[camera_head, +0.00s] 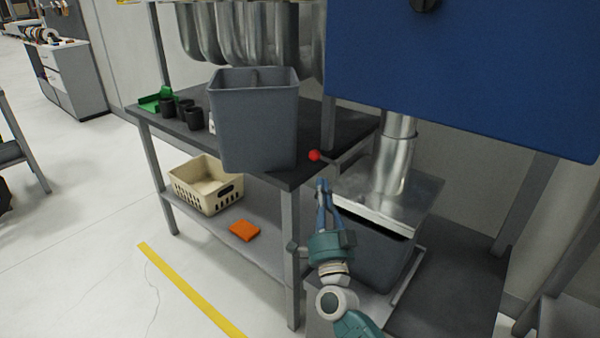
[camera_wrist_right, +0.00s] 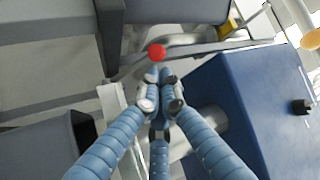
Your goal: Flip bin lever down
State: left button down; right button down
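The lever has a red ball knob (camera_head: 315,155) on a thin rod that runs right toward the metal hood (camera_head: 365,205). The knob also shows in the right wrist view (camera_wrist_right: 157,52), just beyond the fingertips. A dark grey bin (camera_head: 375,262) stands under the hood, partly hidden by my right arm. My right gripper (camera_head: 321,187) points up just below the knob, with a small apparent gap. Its blue fingers are drawn together at the tips (camera_wrist_right: 161,88), with nothing seen between them. My left gripper is not in view.
A grey divided bin (camera_head: 258,125) stands on the dark table left of the lever. A beige basket (camera_head: 205,185) and an orange item (camera_head: 244,230) are on the lower shelf. A blue machine panel (camera_head: 470,75) overhangs at upper right.

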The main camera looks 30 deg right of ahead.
aim_at(326, 160)
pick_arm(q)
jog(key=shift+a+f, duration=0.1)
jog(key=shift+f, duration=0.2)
pick_arm(e)
jog(key=d+m+h, duration=0.1)
jog(key=d+r+m+h, duration=0.1)
jog(key=s+d+r+m+g+h, duration=0.1)
jog(key=m+h, duration=0.1)
jog(key=shift+d, duration=0.3)
